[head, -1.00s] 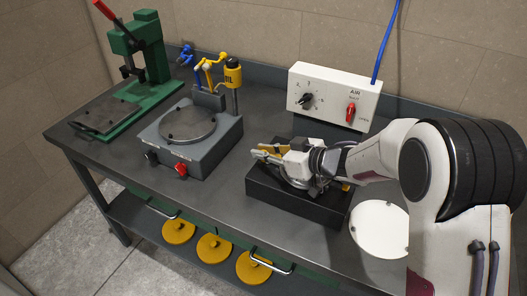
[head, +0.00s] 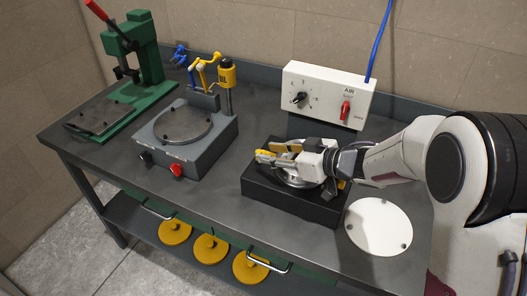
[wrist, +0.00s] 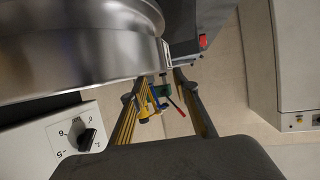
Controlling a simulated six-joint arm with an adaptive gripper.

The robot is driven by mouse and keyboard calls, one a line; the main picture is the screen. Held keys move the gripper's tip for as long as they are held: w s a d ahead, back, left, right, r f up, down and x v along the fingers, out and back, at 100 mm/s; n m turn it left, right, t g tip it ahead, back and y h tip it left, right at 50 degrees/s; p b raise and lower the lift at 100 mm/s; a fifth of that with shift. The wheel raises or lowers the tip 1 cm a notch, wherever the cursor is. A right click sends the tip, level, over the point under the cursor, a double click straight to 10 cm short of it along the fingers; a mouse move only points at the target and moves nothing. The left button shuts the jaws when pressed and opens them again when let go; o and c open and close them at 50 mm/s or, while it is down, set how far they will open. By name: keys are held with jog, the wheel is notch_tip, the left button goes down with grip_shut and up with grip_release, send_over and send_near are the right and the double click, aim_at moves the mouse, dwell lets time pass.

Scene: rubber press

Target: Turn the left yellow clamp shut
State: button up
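A black block (head: 290,202) on the bench bears a round silver metal body, whose curved side (wrist: 75,50) fills the upper left of the wrist view. My gripper (head: 266,149) is over the block, fingers pointing left in the head view. Its two fingers, with yellow inner faces, stand apart beside the round body in the wrist view (wrist: 160,90). I cannot pick out the left yellow clamp from the yellow of the fingers; my gripper may hide it. I see nothing clearly gripped. A small yellow piece (head: 341,184) shows at the block's right side.
A white air control box (head: 327,93) with a black knob and red switch stands behind the block. A grey hot plate unit (head: 188,148) and a green press (head: 146,50) stand left. A white disc (head: 379,227) lies at the right front.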

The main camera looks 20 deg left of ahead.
jog(key=shift+v, duration=3.55)
jog(key=shift+w+d+r, duration=0.25)
jog(key=shift+w+r, duration=0.05)
jog(key=w+d+r+m+t+h, duration=0.2)
jog(key=w+d+r+t, duration=0.15)
jog(key=d, duration=0.25)
jog(key=w+d+r+m+t+h, duration=0.2)
jog(key=w+d+r+t+h, duration=0.15)
jog(key=d+r, duration=0.2)
jog(key=s+d+r+m+t+h, duration=0.15)
jog(key=s+d+m+h, duration=0.25)
jog(key=d, duration=0.6)
jog(key=s+d+r+m+h, duration=0.2)
jog(key=s+d+m+h, duration=0.15)
jog(key=d, duration=0.65)
jog(key=s+d+f+m+g, duration=0.1)
jog(key=s+f+m+g, duration=0.1)
jog(key=s, duration=1.1)
jog(key=s+d+f+m+g, duration=0.2)
jog(key=s+f+g, duration=0.1)
jog(key=s, duration=1)
jog(key=shift+s+d+f+g, duration=0.2)
jog(key=shift+d+f+g, duration=0.15)
jog(key=shift+f, duration=0.4)
